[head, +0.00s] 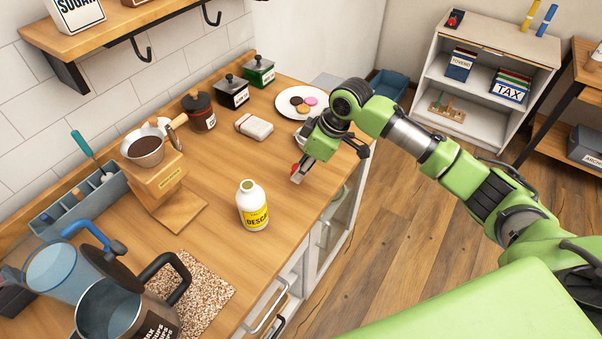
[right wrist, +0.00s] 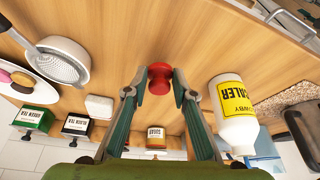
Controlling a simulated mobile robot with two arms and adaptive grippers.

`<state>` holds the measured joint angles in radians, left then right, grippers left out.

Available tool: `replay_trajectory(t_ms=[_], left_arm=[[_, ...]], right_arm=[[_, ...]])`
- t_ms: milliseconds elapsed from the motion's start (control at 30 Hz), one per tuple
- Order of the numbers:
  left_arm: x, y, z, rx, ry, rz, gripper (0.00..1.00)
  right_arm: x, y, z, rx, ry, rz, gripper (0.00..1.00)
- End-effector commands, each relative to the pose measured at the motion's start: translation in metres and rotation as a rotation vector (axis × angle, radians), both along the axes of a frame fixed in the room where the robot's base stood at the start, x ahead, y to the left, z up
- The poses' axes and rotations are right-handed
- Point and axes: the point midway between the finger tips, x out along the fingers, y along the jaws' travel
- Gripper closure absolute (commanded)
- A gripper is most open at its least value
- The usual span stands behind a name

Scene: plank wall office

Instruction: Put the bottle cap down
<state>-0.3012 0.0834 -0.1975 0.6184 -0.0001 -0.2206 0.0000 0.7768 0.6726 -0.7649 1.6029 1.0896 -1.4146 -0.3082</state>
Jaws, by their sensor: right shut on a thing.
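The red bottle cap (right wrist: 158,78) is pinched between the fingertips of my right gripper (right wrist: 157,90) in the right wrist view. In the head view my right gripper (head: 297,177) is over the wooden counter near its front edge, with a bit of the red cap (head: 295,168) showing. The gap between cap and counter is hard to judge. The white descaler bottle (head: 250,208) with a yellow label stands upright and uncapped on the counter, left of my gripper. It also shows in the right wrist view (right wrist: 233,112). My left gripper is not in view.
The wooden counter (head: 215,180) is bare between the bottle and my right gripper. A white plate (head: 287,111) with cookies, tea tins and a white box (head: 254,127) stand behind. A strainer (right wrist: 62,65) lies near the gripper. A coffee stand (head: 160,190) and pots are at left.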

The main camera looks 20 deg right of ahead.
Motion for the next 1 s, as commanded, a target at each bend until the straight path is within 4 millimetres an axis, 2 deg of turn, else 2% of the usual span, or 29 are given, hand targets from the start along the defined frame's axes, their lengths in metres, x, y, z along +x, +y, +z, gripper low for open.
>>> replay_trajectory(t_ms=[67,200,300,667,700,733,1000], left_arm=[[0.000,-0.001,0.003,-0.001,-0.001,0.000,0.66],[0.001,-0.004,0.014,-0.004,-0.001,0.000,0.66],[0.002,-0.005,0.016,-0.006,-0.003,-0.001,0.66],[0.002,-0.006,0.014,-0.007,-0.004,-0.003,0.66],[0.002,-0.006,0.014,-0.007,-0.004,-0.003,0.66],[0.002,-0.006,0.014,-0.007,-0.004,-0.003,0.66],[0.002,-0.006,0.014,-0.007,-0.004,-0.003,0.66]], right_arm=[[0.005,0.002,-0.007,0.000,0.001,0.000,0.84],[0.003,0.001,-0.026,-0.002,0.003,-0.001,0.84],[0.004,0.002,-0.035,-0.001,0.000,0.001,0.84],[0.004,0.001,-0.040,-0.001,0.000,0.000,0.84],[0.004,0.001,-0.039,-0.002,0.000,0.001,0.65],[0.004,0.001,-0.039,-0.002,0.000,0.001,0.59],[0.004,0.001,-0.039,-0.002,0.000,0.001,0.59]])
